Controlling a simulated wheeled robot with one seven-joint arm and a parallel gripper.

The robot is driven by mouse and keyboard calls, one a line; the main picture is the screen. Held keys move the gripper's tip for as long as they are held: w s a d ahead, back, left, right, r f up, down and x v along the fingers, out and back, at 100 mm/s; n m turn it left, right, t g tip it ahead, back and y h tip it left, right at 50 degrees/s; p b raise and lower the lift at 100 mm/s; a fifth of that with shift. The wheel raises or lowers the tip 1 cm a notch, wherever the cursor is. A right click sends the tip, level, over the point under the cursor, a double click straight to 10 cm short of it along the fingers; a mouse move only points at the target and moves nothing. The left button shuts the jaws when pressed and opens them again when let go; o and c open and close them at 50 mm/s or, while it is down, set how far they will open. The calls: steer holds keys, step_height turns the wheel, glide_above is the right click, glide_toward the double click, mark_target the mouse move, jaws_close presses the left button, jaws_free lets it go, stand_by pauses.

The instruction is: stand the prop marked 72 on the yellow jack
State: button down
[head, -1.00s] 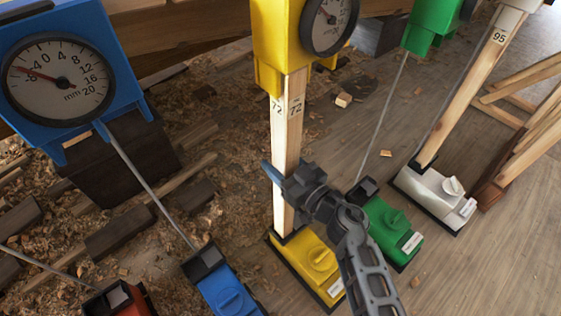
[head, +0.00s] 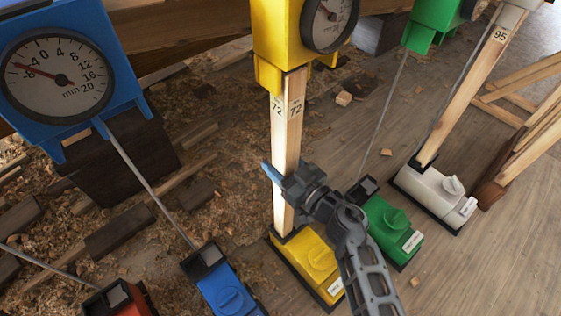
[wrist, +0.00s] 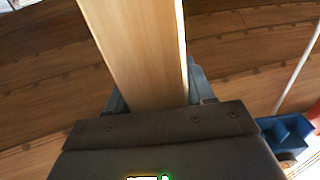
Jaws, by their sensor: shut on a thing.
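The prop marked 72 (head: 286,150) is a pale wooden post standing about upright. Its foot is at the socket of the yellow jack (head: 309,262), and its top meets the underside of the yellow gauge box (head: 279,38). My gripper (head: 277,180) is shut on the prop at its lower part, a little above the jack. In the wrist view the prop (wrist: 140,50) rises between my blue fingers (wrist: 155,95). Whether the foot is fully seated in the socket is hard to tell.
A green jack (head: 391,229) stands close to the right of the yellow one. A blue jack (head: 226,287) is at left, and a white jack (head: 436,192) holds the prop marked 95 (head: 470,85). Thin rods slant down to the jacks. Shavings and wood blocks litter the left floor.

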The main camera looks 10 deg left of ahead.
mark_target(292, 174)
steer(key=shift+w+a, duration=0.1)
stand_by(0.8)
steer(key=shift+c, duration=1.7)
jaws_free()
steer(key=shift+f, duration=0.1)
steer(key=shift+p+v, duration=1.9)
steer(key=shift+v, duration=2)
steer(key=shift+p+v, duration=1.55)
steer(key=shift+v, duration=0.95)
